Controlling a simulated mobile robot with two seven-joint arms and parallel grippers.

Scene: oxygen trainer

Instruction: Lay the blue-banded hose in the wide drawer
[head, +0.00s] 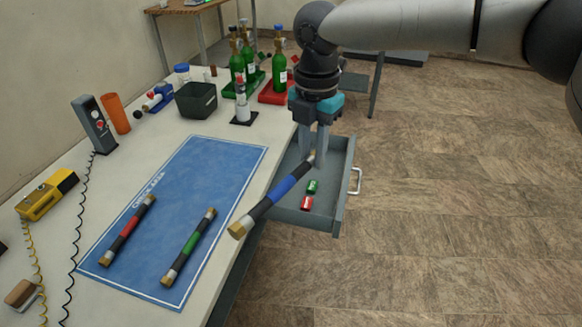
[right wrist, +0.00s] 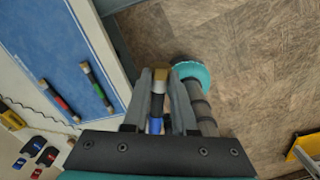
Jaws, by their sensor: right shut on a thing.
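The blue-banded hose (head: 283,188) is a dark rod with a blue middle and brass ends. My right gripper (head: 315,154) is shut on it near its far end, and the hose slants down to the left. It appears above the open wide drawer (head: 343,190), its near brass end reaching out past the drawer toward the table edge. In the right wrist view the hose (right wrist: 157,105) lies between the fingers of my right gripper (right wrist: 160,90). A green piece (head: 313,186) and a red piece (head: 307,203) lie in the drawer. My left gripper is not in view.
A red-banded hose (head: 127,231) and a green-banded hose (head: 188,246) lie on the blue mat (head: 222,160) on the table. A dark bin (head: 196,100), green bottles (head: 280,75) and a grey handset (head: 93,125) stand farther back. The floor at right is clear.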

